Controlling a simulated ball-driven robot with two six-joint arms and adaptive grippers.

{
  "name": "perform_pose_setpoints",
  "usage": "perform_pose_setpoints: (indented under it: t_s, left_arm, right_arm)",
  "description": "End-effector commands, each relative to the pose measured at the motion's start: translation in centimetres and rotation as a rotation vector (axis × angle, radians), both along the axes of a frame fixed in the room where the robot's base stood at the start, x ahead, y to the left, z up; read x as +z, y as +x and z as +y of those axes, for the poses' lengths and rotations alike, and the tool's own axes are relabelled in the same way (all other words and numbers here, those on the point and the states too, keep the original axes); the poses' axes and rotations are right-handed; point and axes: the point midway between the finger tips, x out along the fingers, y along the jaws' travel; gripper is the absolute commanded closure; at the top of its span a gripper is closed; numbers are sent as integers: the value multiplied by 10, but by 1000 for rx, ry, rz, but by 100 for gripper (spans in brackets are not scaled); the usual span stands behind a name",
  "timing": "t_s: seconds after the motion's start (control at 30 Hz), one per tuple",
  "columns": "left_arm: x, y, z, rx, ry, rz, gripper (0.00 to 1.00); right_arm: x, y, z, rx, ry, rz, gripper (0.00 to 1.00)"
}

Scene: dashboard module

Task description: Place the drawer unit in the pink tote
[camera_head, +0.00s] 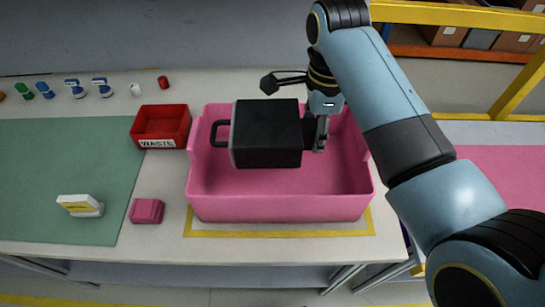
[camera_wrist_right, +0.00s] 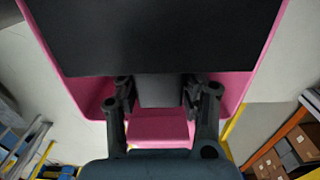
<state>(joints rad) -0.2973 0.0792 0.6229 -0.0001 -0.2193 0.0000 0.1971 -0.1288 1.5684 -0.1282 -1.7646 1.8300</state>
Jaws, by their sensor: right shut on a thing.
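The drawer unit (camera_head: 268,133) is a black box with a grey front edge and a black handle loop on its left side. It is over the pink tote (camera_head: 280,207), within the tote's outline in the head view; I cannot tell how far it is above the floor. My right gripper (camera_head: 319,134) is shut on the drawer unit's right end. In the right wrist view the gripper (camera_wrist_right: 160,92) has a finger on each side of a narrow dark part of the drawer unit (camera_wrist_right: 150,35), with the pink tote (camera_wrist_right: 245,85) around and below. My left gripper is not in view.
A red bin labelled WASTE (camera_head: 161,128) stands just left of the tote. Several small coloured items line the table's back edge.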

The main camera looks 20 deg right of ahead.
Motion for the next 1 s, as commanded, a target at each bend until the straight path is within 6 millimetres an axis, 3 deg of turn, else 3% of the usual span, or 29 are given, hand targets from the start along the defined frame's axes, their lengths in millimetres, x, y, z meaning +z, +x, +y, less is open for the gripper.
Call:
perform_pose_setpoints:
  t_s: [0.13, 0.3, 0.63, 1.0]
  left_arm:
    - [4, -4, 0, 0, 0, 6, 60]
    - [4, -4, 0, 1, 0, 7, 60]
    - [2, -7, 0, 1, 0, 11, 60]
    - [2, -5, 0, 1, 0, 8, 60]
  right_arm:
    - [-19, -11, 8, -22, 1, 3, 100]
    - [-51, -11, 7, -22, 0, 2, 100]
    - [-95, -11, 7, -22, 0, 2, 100]
    - [-104, -10, 7, -22, 2, -1, 100]
